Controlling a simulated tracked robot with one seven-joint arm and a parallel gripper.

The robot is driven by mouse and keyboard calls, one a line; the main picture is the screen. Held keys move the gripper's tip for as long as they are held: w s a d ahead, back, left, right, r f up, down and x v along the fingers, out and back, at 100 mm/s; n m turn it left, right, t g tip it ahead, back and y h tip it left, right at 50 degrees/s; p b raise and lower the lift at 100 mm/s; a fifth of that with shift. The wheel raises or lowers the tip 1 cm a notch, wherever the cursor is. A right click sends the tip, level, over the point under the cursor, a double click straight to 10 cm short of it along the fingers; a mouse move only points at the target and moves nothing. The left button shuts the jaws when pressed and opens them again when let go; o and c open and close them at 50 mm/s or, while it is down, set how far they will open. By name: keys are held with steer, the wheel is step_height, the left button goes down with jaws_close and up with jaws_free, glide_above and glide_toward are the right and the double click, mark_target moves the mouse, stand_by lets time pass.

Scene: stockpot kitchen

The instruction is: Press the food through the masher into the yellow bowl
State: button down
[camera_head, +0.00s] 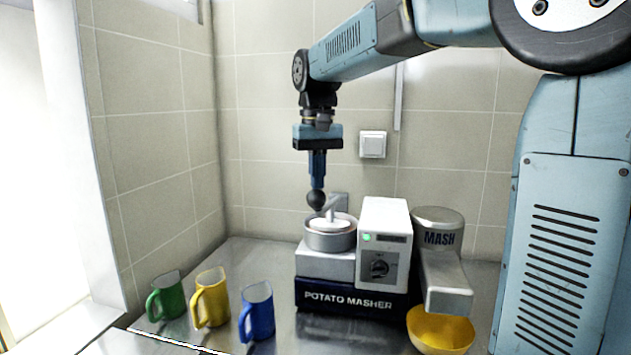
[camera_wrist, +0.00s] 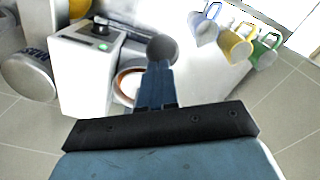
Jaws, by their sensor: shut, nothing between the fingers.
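The potato masher (camera_head: 349,298) stands on the counter, with a round metal hopper (camera_head: 330,238) on its left side. A white piece with an upright stem sits in the hopper's top. In the wrist view the hopper (camera_wrist: 124,83) is partly hidden behind my fingers. My gripper (camera_head: 317,182) points down above the hopper, its fingers shut. A dark round ball (camera_head: 316,199) shows at the fingertips, also in the wrist view (camera_wrist: 162,48); I cannot tell whether it touches anything below.
A green mug (camera_head: 168,297), a yellow mug (camera_head: 212,299) and a blue mug (camera_head: 258,312) stand left of the masher. The white control box (camera_head: 383,240), with a green light and a dial, rises right of the hopper. The MASH cylinder (camera_head: 438,222) stands beyond it. Tiled walls are behind.

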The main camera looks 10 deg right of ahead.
mark_target(317, 208)
steer(key=shift+f, duration=3.65)
stand_by(4.3)
